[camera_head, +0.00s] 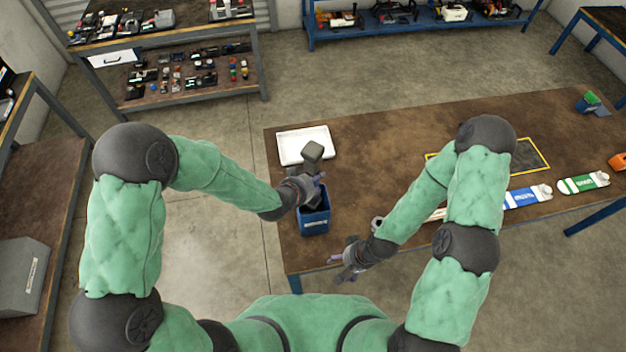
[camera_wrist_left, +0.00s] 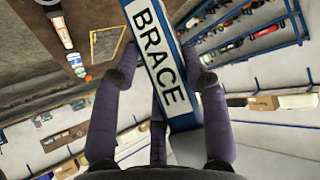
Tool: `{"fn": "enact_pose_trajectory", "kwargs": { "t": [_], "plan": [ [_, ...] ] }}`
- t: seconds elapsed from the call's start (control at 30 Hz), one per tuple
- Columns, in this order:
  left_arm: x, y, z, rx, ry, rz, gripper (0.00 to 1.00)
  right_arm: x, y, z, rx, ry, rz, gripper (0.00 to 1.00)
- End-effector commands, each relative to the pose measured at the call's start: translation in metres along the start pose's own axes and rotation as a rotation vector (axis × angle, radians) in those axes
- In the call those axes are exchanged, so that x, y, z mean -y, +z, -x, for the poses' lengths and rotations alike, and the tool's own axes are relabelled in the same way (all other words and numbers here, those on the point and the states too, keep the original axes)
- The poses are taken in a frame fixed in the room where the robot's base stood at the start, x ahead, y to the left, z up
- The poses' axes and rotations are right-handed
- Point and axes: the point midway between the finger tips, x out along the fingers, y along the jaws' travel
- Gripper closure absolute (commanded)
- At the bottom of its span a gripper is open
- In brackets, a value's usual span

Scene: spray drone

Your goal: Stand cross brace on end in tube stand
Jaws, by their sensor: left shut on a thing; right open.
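The blue tube stand (camera_head: 314,222), an open box with a white label, stands near the table's front-left corner. My left gripper (camera_head: 316,181) is above its opening. In the left wrist view, the fingers (camera_wrist_left: 160,95) are closed around the cross brace (camera_wrist_left: 163,58), a blue bar with a white label reading BRACE. The bar runs along the fingers and out of the top of that view. Its lower end is hidden, so I cannot tell whether it is inside the stand. My right gripper (camera_head: 343,264) is open and empty at the table's front edge.
A white tray (camera_head: 304,146) lies just behind the stand. A yellow-outlined area (camera_head: 532,155), a blue-white bottle (camera_head: 527,197), a green-white bottle (camera_head: 583,183) and a green-topped bin (camera_head: 590,101) are to the right. The table's back middle is clear.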

Motion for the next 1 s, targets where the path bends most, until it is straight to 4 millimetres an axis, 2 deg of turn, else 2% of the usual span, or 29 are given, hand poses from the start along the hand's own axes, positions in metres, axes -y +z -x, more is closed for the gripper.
{"fn": "enact_pose_trajectory", "kwargs": {
  "t": [1.0],
  "plan": [
    [0.001, 0.053, -0.044, -0.003, -0.002, 0.000, 1.00, -0.023, -0.002, -0.064, 0.000, 0.000, 0.000, 0.28]
  ]
}}
